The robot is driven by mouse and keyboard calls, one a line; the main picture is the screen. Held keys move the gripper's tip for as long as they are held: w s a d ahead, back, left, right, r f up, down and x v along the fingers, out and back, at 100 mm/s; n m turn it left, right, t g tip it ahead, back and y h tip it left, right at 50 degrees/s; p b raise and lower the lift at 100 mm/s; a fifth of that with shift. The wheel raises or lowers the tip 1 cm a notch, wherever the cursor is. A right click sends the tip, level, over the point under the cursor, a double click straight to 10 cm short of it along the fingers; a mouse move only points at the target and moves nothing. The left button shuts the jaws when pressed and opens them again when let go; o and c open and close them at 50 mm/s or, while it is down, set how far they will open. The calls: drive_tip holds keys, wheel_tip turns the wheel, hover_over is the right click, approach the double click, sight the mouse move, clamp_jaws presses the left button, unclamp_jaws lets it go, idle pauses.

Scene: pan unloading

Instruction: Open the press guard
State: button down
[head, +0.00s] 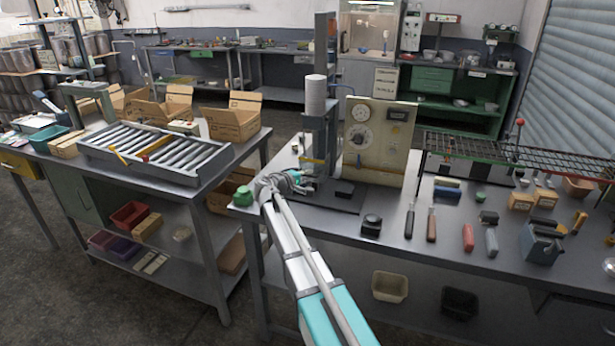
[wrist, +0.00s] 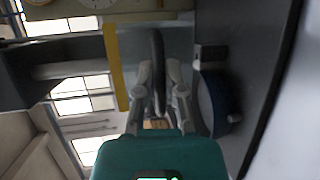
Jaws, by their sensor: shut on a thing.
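The press (head: 318,130) stands on the bench, with a white cylinder on its upright. Its guard is low on the near side. In the wrist view the guard is a clear panel (wrist: 180,40) with a yellow strip (wrist: 117,66) and a dark bar handle (wrist: 158,48). My gripper (wrist: 158,78) is shut on that handle, one finger on each side of it. In the head view my gripper (head: 289,182) is at the press's left front, partly hidden by my arm. How far the guard is open cannot be told.
A cream control panel (head: 376,138) with dials stands right of the press. A green round button (head: 243,196) sits near the bench's left corner. A black block (head: 371,225) and screwdrivers (head: 431,222) lie to the right. A roller conveyor (head: 213,168) is on the left bench.

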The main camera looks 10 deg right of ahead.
drive_tip(key=shift+r, duration=0.1)
wheel_tip(320, 180, up, 9)
drive_tip(key=p, duration=0.9)
idle(0.3)
drive_tip(key=c, duration=0.7)
unclamp_jaws()
drive_tip(key=shift+f, duration=0.2)
drive_tip(key=shift+f, duration=0.1)
